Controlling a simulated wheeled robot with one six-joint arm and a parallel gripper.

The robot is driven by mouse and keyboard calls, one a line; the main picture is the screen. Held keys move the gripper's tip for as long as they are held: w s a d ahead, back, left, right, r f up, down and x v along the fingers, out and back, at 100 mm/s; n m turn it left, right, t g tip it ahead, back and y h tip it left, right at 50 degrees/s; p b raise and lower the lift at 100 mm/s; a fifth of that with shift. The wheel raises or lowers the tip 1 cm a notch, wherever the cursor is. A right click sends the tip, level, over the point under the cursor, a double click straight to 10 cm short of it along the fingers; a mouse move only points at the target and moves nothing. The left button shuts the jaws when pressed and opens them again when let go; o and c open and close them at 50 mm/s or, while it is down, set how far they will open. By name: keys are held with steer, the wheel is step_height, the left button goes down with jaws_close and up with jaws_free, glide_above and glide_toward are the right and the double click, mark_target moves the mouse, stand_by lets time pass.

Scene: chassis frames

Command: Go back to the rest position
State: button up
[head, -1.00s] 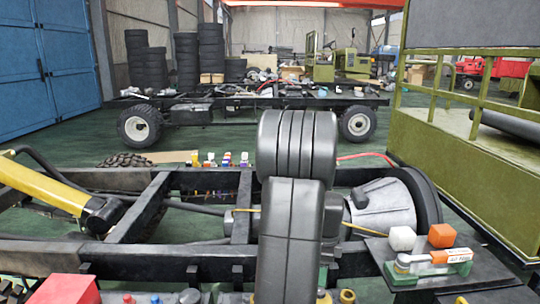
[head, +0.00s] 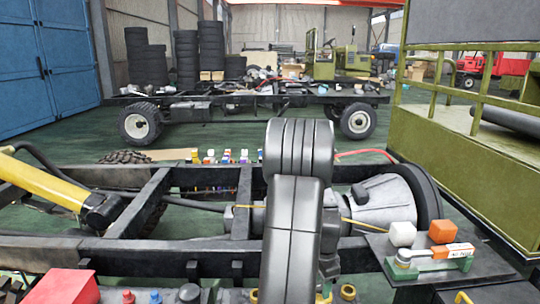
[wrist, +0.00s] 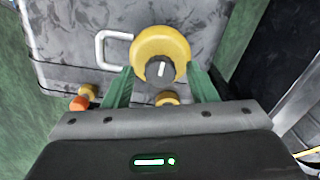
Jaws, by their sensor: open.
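My gripper (wrist: 160,84) shows in the wrist view with its two green fingers spread apart. A yellow round piece with a dark centre (wrist: 160,52) appears between and beyond the fingertips. I cannot tell whether it touches them, but the fingers are not closed on it. In the head view my dark grey arm reaches down at the middle and hides most of the gripper.
A grey case with a pale handle (wrist: 75,50) lies below the gripper. The black chassis frame (head: 130,250) crosses in front of me. A dark tray (head: 490,262) at right holds a white cube (head: 402,233) and an orange cube (head: 443,231).

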steer(key=n, duration=0.6)
steer(key=shift+b, duration=0.3)
steer(key=n+b, duration=0.1)
steer(key=n, duration=0.5)
stand_by(0.4)
